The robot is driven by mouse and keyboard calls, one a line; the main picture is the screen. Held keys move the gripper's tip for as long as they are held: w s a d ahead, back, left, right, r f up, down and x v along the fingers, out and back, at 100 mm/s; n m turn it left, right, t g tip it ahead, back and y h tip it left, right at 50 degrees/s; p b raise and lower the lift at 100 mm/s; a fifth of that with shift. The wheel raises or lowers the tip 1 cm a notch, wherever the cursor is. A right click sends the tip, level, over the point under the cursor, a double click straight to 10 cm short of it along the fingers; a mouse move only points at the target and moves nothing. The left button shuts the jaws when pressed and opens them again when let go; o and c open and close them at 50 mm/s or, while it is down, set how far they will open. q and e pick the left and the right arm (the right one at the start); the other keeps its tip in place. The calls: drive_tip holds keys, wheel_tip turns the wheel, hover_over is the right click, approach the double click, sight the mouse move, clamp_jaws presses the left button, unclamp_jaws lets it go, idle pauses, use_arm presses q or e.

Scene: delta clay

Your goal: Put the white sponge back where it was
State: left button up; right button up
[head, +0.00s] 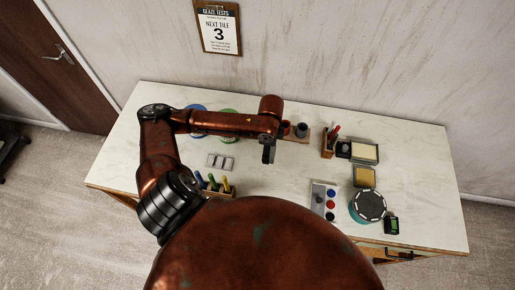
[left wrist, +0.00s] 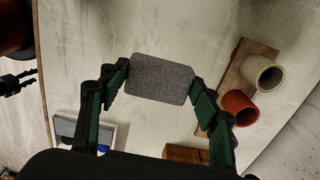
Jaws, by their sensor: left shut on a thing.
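My left gripper (head: 268,153) is over the middle of the table. In the left wrist view the gripper (left wrist: 158,85) is shut on a flat, rounded block (left wrist: 160,78), which looks grey and speckled, like a sponge in shade. The block lies between the two fingertips and seems to be above the table top. In the head view it shows only as a dark shape under the gripper. My right gripper seems to show at the left edge of the left wrist view (left wrist: 17,80), off the table, and its jaw state is unclear.
A wooden board with cups (left wrist: 264,72) is at the back. To the right are a tool holder (head: 328,145), a cream pad in a dark frame (head: 364,152), a tan block (head: 364,177), a round turntable (head: 370,205) and a tray with coloured dots (head: 318,200). White tiles (head: 220,161) lie left.

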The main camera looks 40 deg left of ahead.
use_arm(q)
drive_tip(key=a+f, duration=0.2)
drive_tip(key=w+a+f, duration=0.1)
drive_tip(key=a+f, duration=0.1)
drive_tip(key=w+a+f, duration=0.1)
drive_tip(key=a, duration=0.1)
drive_tip(key=shift+f, duration=0.4)
drive_tip(key=shift+w+a+f, duration=0.1)
drive_tip(key=shift+a+f, duration=0.2)
drive_tip(key=shift+f, duration=0.1)
drive_tip(key=f, duration=0.3)
drive_tip(key=shift+a+p, duration=0.25)
drive_tip(key=shift+p, duration=0.1)
drive_tip(key=shift+w+f, duration=0.1)
drive_tip(key=shift+f, duration=0.2)
use_arm(e)
drive_tip(key=shift+s+r, duration=0.3)
drive_tip(key=shift+s, duration=0.55)
use_arm(q)
drive_tip(key=o, duration=1)
drive_tip(key=shift+f, duration=0.1)
drive_tip(key=shift+o, duration=0.2)
use_arm(e)
drive_tip(key=shift+s+a, duration=0.15)
drive_tip(key=shift+a, duration=0.1)
